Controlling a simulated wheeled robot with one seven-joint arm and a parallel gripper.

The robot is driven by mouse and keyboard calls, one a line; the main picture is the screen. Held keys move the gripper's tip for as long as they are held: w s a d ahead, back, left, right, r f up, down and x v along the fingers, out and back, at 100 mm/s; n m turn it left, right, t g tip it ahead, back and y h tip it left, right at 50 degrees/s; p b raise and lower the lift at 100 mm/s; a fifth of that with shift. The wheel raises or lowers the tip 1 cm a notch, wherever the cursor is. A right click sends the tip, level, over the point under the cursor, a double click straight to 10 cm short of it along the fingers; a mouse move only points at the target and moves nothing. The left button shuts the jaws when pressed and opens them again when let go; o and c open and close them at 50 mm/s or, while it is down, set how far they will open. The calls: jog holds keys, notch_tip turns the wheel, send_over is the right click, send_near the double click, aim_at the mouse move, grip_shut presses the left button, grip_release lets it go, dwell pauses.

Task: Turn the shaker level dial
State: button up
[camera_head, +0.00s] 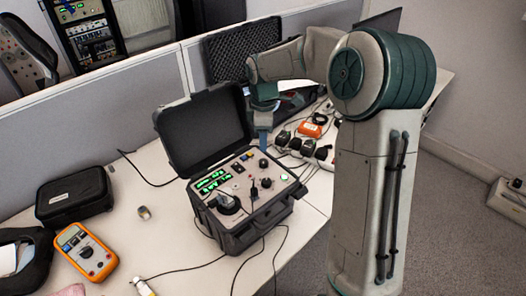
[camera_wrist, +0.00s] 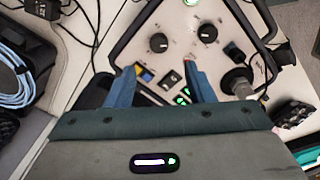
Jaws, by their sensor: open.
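The shaker unit is an open black case (camera_head: 247,228) on the desk, with its lid raised at the back. Its light panel has green displays (camera_head: 211,181), switches and black dials. Two round black dials, a left one (camera_wrist: 158,42) and a right one (camera_wrist: 207,32), show in the wrist view. I cannot tell which is the level dial. My gripper (camera_head: 263,138) is over the panel's back edge, pointing down. In the wrist view its blue fingers (camera_wrist: 160,78) are apart, with nothing between their tips; both dials lie beyond them.
The raised lid (camera_head: 205,130) stands just left of my gripper. Black adapters (camera_head: 308,147) and an orange device (camera_head: 310,129) lie to the right. An orange multimeter (camera_head: 86,251) and a black pouch (camera_head: 74,196) are at the left. Cables cross the desk.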

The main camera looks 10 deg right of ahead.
jog(key=shift+r, duration=2.35)
jog(key=s+d+m+t, duration=0.1)
jog(key=s+d+m, duration=0.1)
jog(key=s+m, duration=0.6)
jog(key=s+d+m+t, duration=0.2)
jog(key=s+m, duration=0.6)
jog(key=s, duration=1.1)
jog(key=shift+s+d+r, duration=0.3)
jog(key=shift+d+r, duration=0.15)
jog(key=shift+d, duration=0.35)
